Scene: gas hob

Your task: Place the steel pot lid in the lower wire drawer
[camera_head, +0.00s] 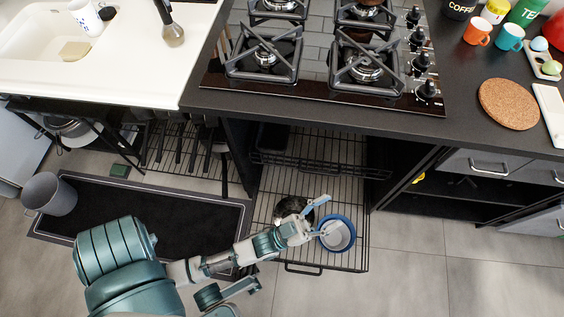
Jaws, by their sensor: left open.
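The lower wire drawer (335,262) is pulled out below the hob. In its front right part is a round blue-rimmed piece (351,246) with a pale grey, steel-like round inside it. I cannot tell whether this grey part is the pot lid. A dark round item (285,207) lies to its left, partly hidden by my arm. My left gripper (322,217) is open above the drawer, its fingers spread at the left edge of the blue-rimmed piece. Contact cannot be told. What seems to be my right gripper (246,287) is low in the picture, left of the drawer.
An upper wire drawer (320,165) sits under the counter, behind the lower one. The gas hob (330,60) and a cork mat (508,103) are on the counter. The floor to the right is clear.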

